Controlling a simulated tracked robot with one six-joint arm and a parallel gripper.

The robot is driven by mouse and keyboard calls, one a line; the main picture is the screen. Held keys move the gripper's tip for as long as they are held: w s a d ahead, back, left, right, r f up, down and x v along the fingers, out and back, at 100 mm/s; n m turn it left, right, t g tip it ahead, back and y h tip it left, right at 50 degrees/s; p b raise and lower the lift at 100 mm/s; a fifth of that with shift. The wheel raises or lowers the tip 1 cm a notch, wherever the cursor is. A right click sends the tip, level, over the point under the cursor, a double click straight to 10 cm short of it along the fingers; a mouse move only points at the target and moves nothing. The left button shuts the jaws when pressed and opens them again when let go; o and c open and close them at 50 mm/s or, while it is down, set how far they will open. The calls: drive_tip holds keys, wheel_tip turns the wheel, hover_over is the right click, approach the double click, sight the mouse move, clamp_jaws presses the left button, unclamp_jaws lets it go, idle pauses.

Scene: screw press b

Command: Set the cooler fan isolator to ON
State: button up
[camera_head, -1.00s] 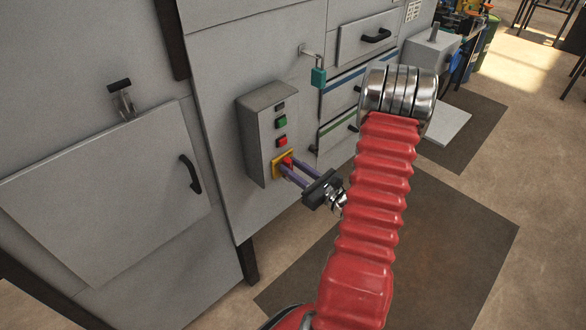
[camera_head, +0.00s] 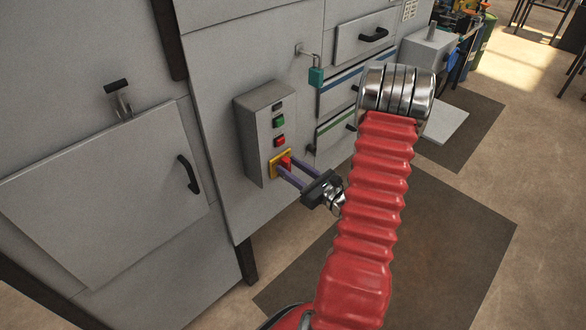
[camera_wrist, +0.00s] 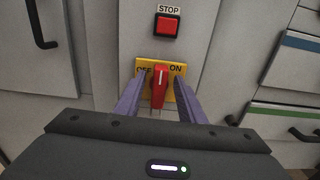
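The isolator is a red handle (camera_wrist: 159,86) on a yellow plate (camera_wrist: 178,92), with OFF printed at its left and ON at its right. The handle stands about upright, its white line pointing up between the two labels. In the head view the isolator's red handle (camera_head: 286,163) is at the bottom of the grey control box (camera_head: 257,150). My gripper (camera_wrist: 159,92) has its two purple fingers on either side of the handle, with a visible gap on each side. Its fingertips (camera_head: 287,170) are at the plate in the head view; contact is not clear.
A red STOP button (camera_wrist: 168,25) is just above the isolator, and a green button (camera_head: 279,122) is higher on the box. A teal padlock (camera_head: 316,76) hangs to the right. A door with a black handle (camera_head: 189,174) is at the left.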

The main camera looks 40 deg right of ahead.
drive_tip(key=s, duration=1.3)
drive_tip(key=shift+s+d, duration=0.15)
drive_tip(key=shift+s, duration=0.25)
drive_tip(key=shift+f, duration=0.1)
idle(0.5)
